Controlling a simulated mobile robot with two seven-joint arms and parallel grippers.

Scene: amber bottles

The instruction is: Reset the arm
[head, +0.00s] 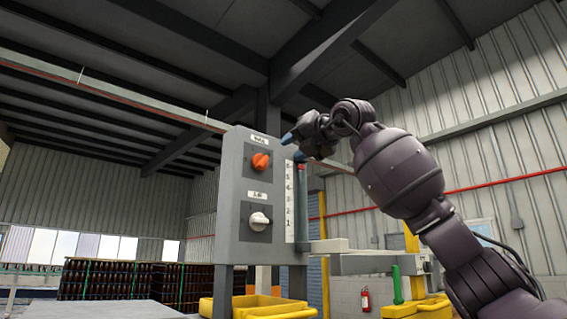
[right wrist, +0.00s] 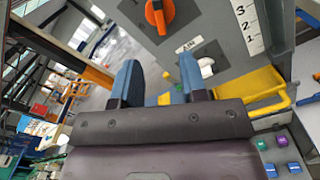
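My right arm comes in from the right in the head view, and its gripper (head: 292,146) is beside the top right part of a grey control panel. The panel (head: 232,205) carries an orange knob (head: 261,162) above a white knob (head: 259,220), with a number scale on its right side. In the right wrist view the two blue fingers of my right gripper (right wrist: 158,85) stand apart with nothing between them. The orange knob (right wrist: 158,16) and the white knob (right wrist: 206,67) lie beyond the fingertips, not touched. My left gripper is not in view.
Stacks of amber bottles (head: 120,280) stand at the back left. A red fire extinguisher (head: 365,299) is by the back wall.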

